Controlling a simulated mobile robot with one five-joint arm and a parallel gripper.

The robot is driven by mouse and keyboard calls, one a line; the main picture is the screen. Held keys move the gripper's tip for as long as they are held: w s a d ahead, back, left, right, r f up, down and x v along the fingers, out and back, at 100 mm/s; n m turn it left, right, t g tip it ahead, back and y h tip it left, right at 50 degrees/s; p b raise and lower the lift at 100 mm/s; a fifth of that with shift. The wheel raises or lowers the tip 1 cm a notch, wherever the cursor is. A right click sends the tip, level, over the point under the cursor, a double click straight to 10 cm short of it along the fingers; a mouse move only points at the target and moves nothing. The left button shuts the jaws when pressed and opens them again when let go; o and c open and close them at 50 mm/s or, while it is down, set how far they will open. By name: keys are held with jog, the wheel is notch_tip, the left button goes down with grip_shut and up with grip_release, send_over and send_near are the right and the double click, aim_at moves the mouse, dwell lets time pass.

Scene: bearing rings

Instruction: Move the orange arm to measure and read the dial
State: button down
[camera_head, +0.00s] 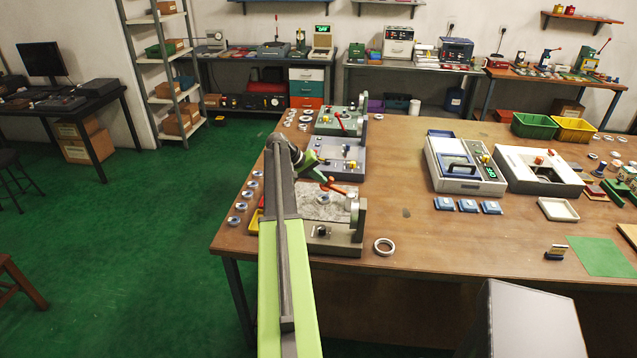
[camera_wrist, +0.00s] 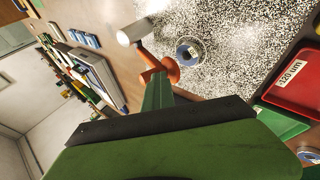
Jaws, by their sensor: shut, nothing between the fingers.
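The orange arm (camera_head: 333,187) is a small lever over the nearest fixture's speckled grey plate (camera_head: 310,207). In the wrist view the orange arm (camera_wrist: 168,66) is at top centre, with a pale cylinder (camera_wrist: 131,34) beside it. A bearing ring (camera_wrist: 189,51) lies flat on the speckled plate to its right. My gripper (camera_head: 323,175) is shut and empty, its green fingers close to the lever. In the wrist view the gripper (camera_wrist: 158,80) ends at the orange arm; I cannot tell whether they touch. A round grey housing (camera_head: 354,204) stands at the plate's right; no dial reading is legible.
Two similar fixtures stand behind, one with a blue-grey plate (camera_head: 338,160). A loose ring (camera_head: 384,246) lies right of the nearest fixture, and several rings line the left table edge. A red bin (camera_wrist: 297,78) labelled 120 um shows in the wrist view. The middle tabletop (camera_head: 400,190) is mostly clear.

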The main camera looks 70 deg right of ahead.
jog(key=shift+s+d+r+p, duration=0.1)
jog(key=shift+s+r+p, duration=0.45)
jog(key=shift+r+p, duration=0.1)
jog(key=r+p, duration=0.4)
jog(key=shift+s+r+p, duration=0.35)
jog(key=w+a+r+p, duration=0.2)
jog(key=a+r+p, duration=0.2)
jog(key=r+p, duration=0.3)
jog(key=w+a+f+n+t+y+b, duration=0.1)
jog(key=w+a+f+n+t, duration=0.15)
jog(key=w+a, duration=0.8)
jog(key=w+a+f+n+t+b, duration=0.1)
jog(key=w+a+f+n, duration=0.35)
jog(key=a, duration=1.05)
jog(key=w+a+f+m+t+y+b, duration=0.1)
jog(key=w+a, duration=0.9)
jog(key=a, duration=0.2)
jog(key=a+f+n+y+b, duration=0.1)
jog(key=a+n, duration=0.2)
jog(key=a, duration=1.6)
jog(key=a+f+n+t+y+b, duration=0.1)
jog(key=a+f+n+y, duration=0.1)
jog(key=a, duration=1.8)
jog(key=shift+s+f+n+y+b, duration=0.3)
jog(key=shift+s+n, duration=0.1)
jog(key=shift+n, duration=0.3)
jog(key=shift+a, duration=0.1)
